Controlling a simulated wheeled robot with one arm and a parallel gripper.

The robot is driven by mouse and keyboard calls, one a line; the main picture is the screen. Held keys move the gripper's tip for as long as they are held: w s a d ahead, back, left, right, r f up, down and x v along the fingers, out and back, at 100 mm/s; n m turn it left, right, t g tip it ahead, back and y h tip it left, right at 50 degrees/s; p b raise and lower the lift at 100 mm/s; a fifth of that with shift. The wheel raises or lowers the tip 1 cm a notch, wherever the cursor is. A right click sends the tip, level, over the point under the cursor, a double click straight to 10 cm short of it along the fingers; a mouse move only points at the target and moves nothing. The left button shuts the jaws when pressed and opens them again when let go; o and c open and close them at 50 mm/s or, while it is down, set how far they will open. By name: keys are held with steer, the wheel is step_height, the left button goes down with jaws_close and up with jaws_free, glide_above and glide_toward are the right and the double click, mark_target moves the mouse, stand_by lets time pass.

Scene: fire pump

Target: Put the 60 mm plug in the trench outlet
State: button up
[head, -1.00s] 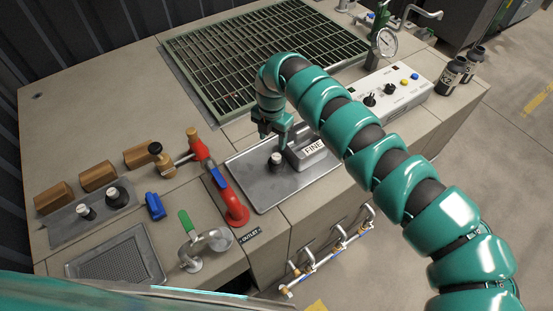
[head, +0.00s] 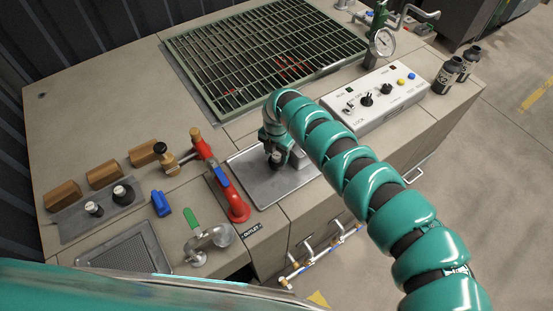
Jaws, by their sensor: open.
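My gripper (head: 276,148) is open, pointing down over the metal tray (head: 272,190) in the middle of the bench. A dark-topped piece (head: 277,159), much like a plug, stands on the tray right at my fingertips; I cannot tell whether they touch it. No size marks can be read, so I cannot tell which is the 60 mm plug. An OUTLET label (head: 252,230) sits at the bench's front edge, beside a round metal fitting (head: 221,235). The outlet opening itself cannot be made out.
A green-handled fitting (head: 193,222), blue block (head: 160,203), wooden blocks (head: 105,174) and mesh tray (head: 125,250) lie further left. A large grate (head: 265,50) and control box (head: 375,97) lie behind.

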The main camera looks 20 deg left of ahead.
steer(key=shift+f, duration=0.15)
jaws_close()
stand_by(0.4)
